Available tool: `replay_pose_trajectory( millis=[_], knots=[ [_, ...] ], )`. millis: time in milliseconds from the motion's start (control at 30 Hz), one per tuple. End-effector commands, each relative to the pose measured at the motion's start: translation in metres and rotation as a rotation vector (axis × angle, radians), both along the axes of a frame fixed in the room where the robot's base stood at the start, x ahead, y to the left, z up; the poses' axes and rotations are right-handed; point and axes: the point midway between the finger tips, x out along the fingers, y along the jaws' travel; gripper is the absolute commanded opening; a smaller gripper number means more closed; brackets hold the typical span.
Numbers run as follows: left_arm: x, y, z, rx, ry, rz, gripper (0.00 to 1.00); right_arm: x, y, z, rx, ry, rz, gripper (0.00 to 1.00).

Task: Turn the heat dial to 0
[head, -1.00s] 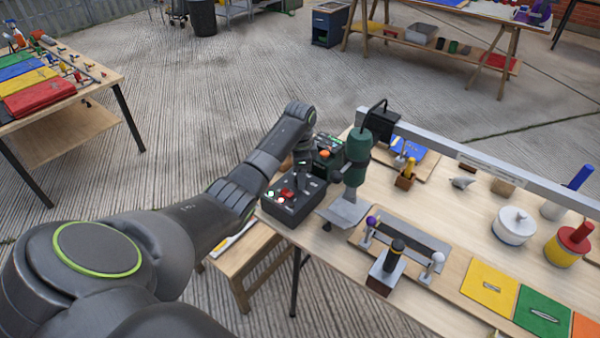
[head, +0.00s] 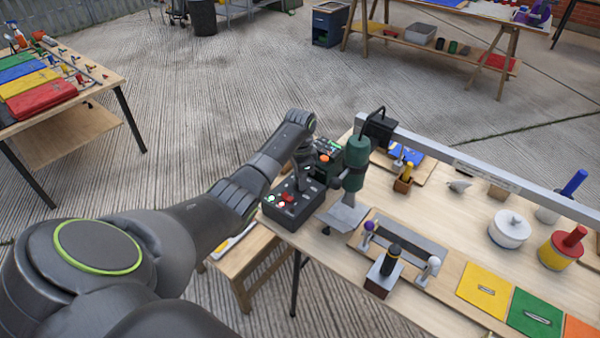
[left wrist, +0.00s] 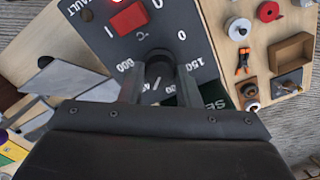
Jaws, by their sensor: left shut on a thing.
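The heat dial (left wrist: 159,71) is a dark round knob on a grey control box (left wrist: 88,20), with 0, 150, 600 and °C printed around it. My left gripper (left wrist: 160,78) is shut on the dial, one finger on each side. The dial's pointer is mostly hidden between the fingers, so its exact setting cannot be read. In the head view the control box (head: 291,212) stands at the table's near left corner, with my left gripper (head: 303,181) reaching down onto its back part. My right gripper is not in view.
A red rocker switch (left wrist: 129,18) sits beside the dial. A green tool on a stand (head: 356,160) stands close to the right of the box. A green box (head: 327,157) is behind it. A wooden bench (head: 240,262) is below the table's left edge.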

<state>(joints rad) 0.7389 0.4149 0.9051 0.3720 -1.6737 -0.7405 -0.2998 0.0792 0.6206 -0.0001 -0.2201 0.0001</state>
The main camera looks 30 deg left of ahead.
Motion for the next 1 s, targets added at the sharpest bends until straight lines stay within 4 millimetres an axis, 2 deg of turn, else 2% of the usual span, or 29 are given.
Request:
replay_pose_trajectory(
  millis=[33,300,1000],
  knots=[
    [0.000,0.000,0.007,-0.002,0.001,0.041,0.07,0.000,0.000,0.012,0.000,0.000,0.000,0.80],
    [0.000,-0.001,0.006,0.000,0.001,0.296,0.07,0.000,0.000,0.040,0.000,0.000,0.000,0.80],
    [0.001,0.000,0.004,0.000,-0.003,0.961,0.07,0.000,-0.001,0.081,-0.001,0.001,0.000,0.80]
  ],
)
